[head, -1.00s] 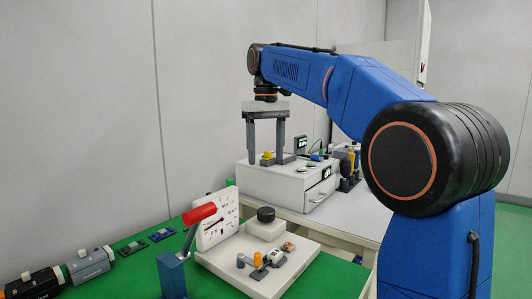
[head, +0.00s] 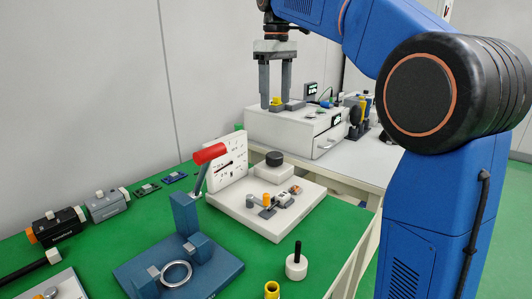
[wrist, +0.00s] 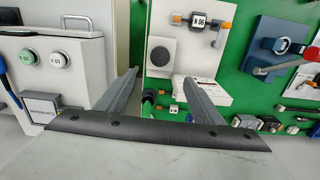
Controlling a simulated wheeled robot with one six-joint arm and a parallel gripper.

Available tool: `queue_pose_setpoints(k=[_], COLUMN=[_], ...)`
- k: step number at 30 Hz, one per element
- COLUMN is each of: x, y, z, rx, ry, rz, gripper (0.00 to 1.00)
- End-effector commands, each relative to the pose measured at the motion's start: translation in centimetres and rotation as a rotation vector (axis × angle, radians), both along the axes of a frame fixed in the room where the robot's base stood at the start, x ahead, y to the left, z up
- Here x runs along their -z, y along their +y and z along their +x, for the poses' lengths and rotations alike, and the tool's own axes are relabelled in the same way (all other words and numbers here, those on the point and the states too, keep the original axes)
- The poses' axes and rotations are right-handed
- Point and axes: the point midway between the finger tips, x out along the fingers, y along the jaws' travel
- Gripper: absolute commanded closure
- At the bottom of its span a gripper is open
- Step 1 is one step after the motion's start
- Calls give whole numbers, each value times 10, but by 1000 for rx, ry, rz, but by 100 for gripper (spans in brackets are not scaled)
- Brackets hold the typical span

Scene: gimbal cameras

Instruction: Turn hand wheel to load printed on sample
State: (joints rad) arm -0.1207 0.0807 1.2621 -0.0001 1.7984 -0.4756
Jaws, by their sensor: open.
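A dark round hand wheel (head: 274,158) sits on a white block of a white test stand (head: 230,219) on the green table. It also shows in the wrist view (wrist: 161,52). An upright white panel with a scale (head: 234,172) stands beside it. A sample with a printed label reading "A 06" (wrist: 198,20) lies on the stand between orange-ended parts; its print is too small in the head view. My gripper (head: 275,106) is open and empty, fingers pointing down, away from the wheel. In the wrist view both fingers (wrist: 156,82) are apart with nothing between them.
A white drawer cabinet (head: 262,127) stands on the light table behind, near my gripper in the picture. A blue device (head: 185,212) with a red handle (head: 210,153) stands in front of the stand and overlaps the scale panel. A black-pinned white weight (head: 297,266) stands at front right.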

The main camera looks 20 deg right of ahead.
Motion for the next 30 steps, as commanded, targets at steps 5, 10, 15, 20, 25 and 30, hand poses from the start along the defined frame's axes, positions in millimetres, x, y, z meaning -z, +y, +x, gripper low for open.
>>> queue_pose_setpoints(k=[5, 10, 15, 20, 25, 30], x=[-1, -1, 6, 27, 58, 87], y=[0, 0, 0, 0, 0, 0], z=[0, 0, 0, -1, -1, -1], rx=[-249, -380, -405, -403, -402, -402], ry=[0, 0, 1, 3, 4, 3], rz=[0, 0, 0, 0, 0, 0], gripper=[38, 38, 38, 38, 38, 38])
